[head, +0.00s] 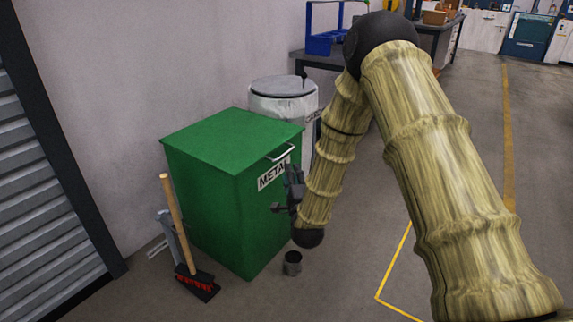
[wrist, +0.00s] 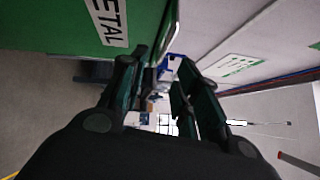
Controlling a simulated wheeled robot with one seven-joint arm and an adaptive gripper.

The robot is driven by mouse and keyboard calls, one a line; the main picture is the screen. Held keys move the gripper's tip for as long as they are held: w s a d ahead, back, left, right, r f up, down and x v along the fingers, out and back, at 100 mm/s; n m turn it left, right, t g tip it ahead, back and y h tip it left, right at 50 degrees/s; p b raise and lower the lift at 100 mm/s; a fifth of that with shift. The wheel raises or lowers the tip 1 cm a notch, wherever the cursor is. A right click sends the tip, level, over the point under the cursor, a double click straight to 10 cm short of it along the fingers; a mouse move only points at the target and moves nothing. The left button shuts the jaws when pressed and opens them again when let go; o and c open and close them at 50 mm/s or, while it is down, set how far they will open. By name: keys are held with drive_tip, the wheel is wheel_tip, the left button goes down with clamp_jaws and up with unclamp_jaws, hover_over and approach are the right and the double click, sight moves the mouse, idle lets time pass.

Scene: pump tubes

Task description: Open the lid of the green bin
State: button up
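The green bin (head: 225,195) stands against the wall with its flat lid (head: 232,138) closed. A pale bar handle (head: 283,153) sits at the lid's front edge, above a white "METAL" label (head: 272,174). My gripper (head: 290,188) is in front of the bin's label side, just below the handle. In the wrist view my gripper's (wrist: 158,68) two dark fingers are apart with an open gap and nothing held. The handle (wrist: 168,32) shows beyond the fingertips, near the top; whether it lies between them is unclear. The bin's green side fills the upper left there.
A broom with a wooden stick (head: 173,215) and red-bristled head leans at the bin's left. A white drum (head: 285,98) stands behind the bin. A small metal can (head: 292,263) is on the floor below my gripper. The floor to the right is open.

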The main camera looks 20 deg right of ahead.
sight(286, 153)
drive_tip(key=w+b, duration=0.1)
drive_tip(key=w, duration=0.2)
drive_tip(key=w+d+r+b, duration=0.1)
drive_tip(key=w, duration=0.3)
drive_tip(key=w+r+b, duration=0.1)
drive_tip(key=w, duration=0.3)
drive_tip(key=shift+d+b, duration=0.25)
drive_tip(key=shift+b, duration=0.1)
drive_tip(key=shift+c, duration=0.2)
clamp_jaws()
